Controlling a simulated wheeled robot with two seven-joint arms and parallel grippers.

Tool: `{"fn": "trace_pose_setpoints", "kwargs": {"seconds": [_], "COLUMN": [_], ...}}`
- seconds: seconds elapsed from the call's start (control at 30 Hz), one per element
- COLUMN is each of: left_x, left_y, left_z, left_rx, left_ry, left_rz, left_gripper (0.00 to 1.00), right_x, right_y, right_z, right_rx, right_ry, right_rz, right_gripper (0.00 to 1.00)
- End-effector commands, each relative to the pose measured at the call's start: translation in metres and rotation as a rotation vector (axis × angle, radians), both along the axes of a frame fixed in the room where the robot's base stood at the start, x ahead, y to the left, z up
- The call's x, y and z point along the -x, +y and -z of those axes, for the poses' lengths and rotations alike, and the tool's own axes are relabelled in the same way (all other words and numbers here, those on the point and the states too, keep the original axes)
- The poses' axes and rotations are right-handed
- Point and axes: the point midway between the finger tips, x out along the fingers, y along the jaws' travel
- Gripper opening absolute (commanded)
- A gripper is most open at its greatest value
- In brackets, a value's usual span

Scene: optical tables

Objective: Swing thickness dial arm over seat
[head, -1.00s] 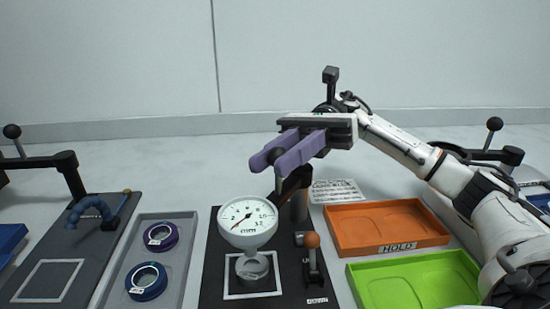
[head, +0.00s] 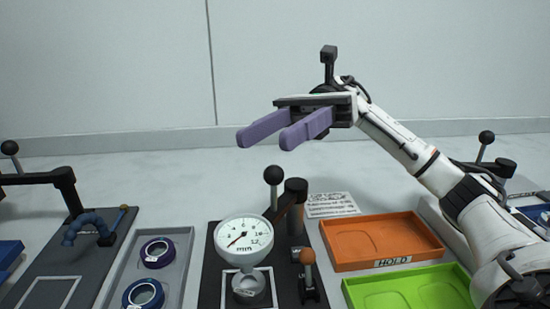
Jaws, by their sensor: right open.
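The thickness dial (head: 244,240) is a white round gauge marked in mm, on a dark base plate (head: 212,285). Its dark arm (head: 284,208) runs from a post at the back right and carries a black ball knob (head: 273,175). The dial stands over the grey round seat (head: 248,288), which shows just below it and is partly hidden. My right gripper (head: 262,137) has two purple fingers, open and empty, above and behind the knob, apart from it. My left gripper is not in view.
An orange-knobbed lever (head: 308,258) stands right of the seat. An orange tray marked HOLD (head: 382,240) and a green tray (head: 410,290) lie to the right. A grey tray (head: 178,238) with purple and blue rings, and another dark station (head: 85,262), are at left.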

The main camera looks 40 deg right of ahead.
Motion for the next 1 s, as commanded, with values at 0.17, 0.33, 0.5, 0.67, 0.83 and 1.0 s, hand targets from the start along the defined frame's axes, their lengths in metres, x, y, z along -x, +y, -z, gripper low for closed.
{"fn": "trace_pose_setpoints", "kwargs": {"seconds": [0.17,0.33,0.5,0.67,0.83,1.0], "left_x": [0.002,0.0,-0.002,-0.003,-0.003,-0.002], "left_y": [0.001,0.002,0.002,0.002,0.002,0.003], "left_z": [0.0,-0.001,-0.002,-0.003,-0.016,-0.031], "left_rx": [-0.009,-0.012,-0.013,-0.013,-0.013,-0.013], "left_ry": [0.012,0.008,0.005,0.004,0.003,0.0], "left_rz": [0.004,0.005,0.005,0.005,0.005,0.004], "left_gripper": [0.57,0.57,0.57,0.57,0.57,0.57], "right_x": [0.0,0.0,0.0,0.0,0.0,0.0], "right_y": [0.0,0.0,0.0,0.0,0.0,0.0], "right_z": [-0.029,-0.037,-0.037,-0.039,-0.052,-0.07], "right_rx": [-0.001,0.0,0.0,0.0,0.0,0.0], "right_ry": [-0.004,-0.001,0.001,0.0,0.0,0.0], "right_rz": [-0.001,-0.001,-0.001,-0.001,0.0,0.0], "right_gripper": [0.41,0.41,0.41,0.41,0.41,0.41]}}
